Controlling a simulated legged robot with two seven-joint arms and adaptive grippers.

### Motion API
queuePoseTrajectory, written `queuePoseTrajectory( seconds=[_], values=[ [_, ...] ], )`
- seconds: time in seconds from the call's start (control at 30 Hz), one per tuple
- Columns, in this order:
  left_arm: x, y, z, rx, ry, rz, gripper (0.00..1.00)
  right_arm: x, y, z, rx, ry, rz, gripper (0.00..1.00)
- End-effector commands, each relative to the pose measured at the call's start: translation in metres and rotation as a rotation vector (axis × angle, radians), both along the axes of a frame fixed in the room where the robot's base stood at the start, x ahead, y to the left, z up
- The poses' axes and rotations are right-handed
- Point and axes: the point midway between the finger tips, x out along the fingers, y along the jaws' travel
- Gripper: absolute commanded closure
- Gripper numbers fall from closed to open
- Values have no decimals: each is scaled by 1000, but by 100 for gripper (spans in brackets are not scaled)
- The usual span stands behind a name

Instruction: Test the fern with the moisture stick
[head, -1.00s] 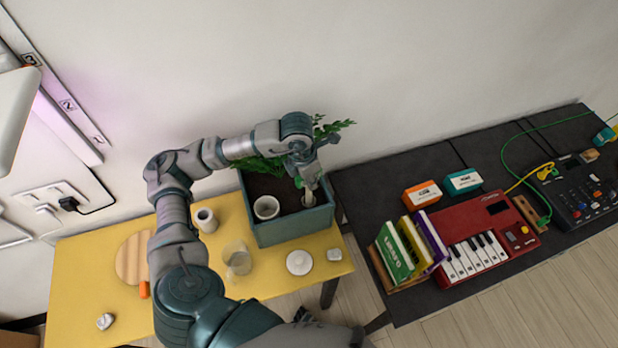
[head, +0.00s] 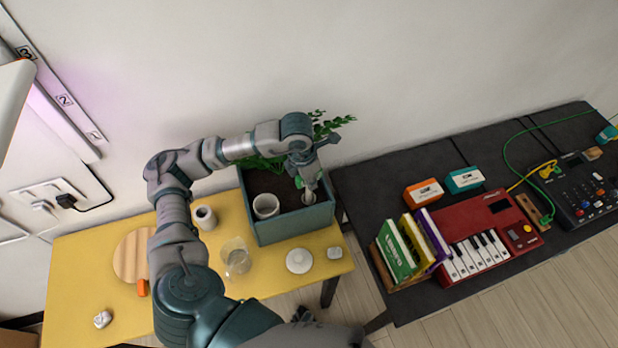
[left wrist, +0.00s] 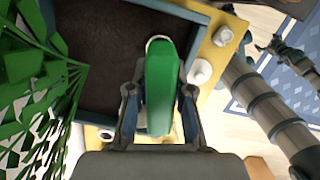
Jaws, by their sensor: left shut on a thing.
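The fern (head: 325,128) has green fronds at the back of a blue-grey planter box (head: 290,228) filled with dark soil. In the left wrist view its leaves (left wrist: 35,90) fill the left side. My left gripper (head: 309,188) is over the planter's right part, beside the fern. It is shut on the green handle of the moisture stick (left wrist: 162,85), between both fingers. A pale rim shows just behind the handle. The stick's lower end is hidden, so I cannot tell how deep it reaches. My right gripper (left wrist: 272,46) shows small in the left wrist view; its jaws are unclear.
A white pot (head: 265,206) sits in the planter. On the yellow table (head: 80,260) are a glass beaker (head: 236,259), a white lid (head: 299,261), a round board (head: 131,256) and a white cylinder (head: 205,218). A dark table at right holds a red keyboard (head: 478,238).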

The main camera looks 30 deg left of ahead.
Motion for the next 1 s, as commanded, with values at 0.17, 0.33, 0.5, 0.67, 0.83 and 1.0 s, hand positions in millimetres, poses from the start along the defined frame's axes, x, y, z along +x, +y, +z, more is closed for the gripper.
queuePoseTrajectory(
  seconds=[0.17, 0.33, 0.5, 0.67, 0.83, 1.0],
  values=[
    [0, 0, 0, 0, 0, 0, 100, 2, 3, 1, 4, -1, -2, 0],
    [0, 0, 0, 0, 0, 0, 100, 2, 5, 1, 7, -2, -2, 0],
    [0, 0, 0, 0, 0, 0, 67, 1, 5, 0, 7, -1, -2, 0],
    [0, 0, 0, 0, 0, 0, 50, -2, 4, 0, 5, 4, -3, 0],
    [0, 0, 0, 0, 0, 0, 50, -3, 2, -1, 2, 6, -2, 0],
    [0, 0, 0, 0, 0, 0, 50, -3, -2, 0, -2, 5, 0, 0]
  ],
)
